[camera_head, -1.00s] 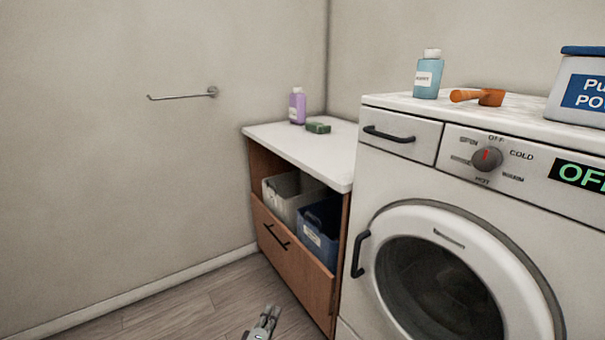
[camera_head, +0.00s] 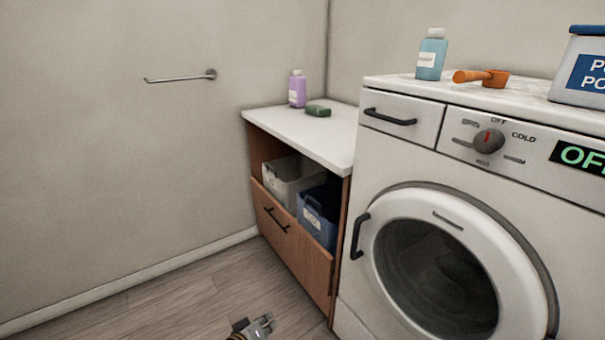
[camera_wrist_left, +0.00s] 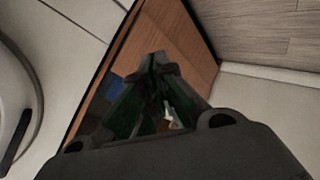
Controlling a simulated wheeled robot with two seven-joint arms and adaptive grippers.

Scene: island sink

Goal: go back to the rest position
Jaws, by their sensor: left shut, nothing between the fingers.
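My left gripper (camera_head: 262,322) shows at the bottom edge of the head view, low over the wood floor and in front of the wooden cabinet. It is shut and empty. In the left wrist view its fingers (camera_wrist_left: 158,65) meet at the tips, with the cabinet's wooden side behind them. The gripper looks apart from the cabinet and the washing machine. My right gripper is in neither view.
The washing machine (camera_head: 400,165) stands at the right, its door closed, with a blue bottle (camera_head: 430,58) and orange scoop (camera_head: 482,77) on top. The cabinet (camera_head: 300,250) holds a grey bin (camera_head: 290,182) and a blue bin (camera_head: 318,218). Floor (camera_head: 170,305) at the left is clear.

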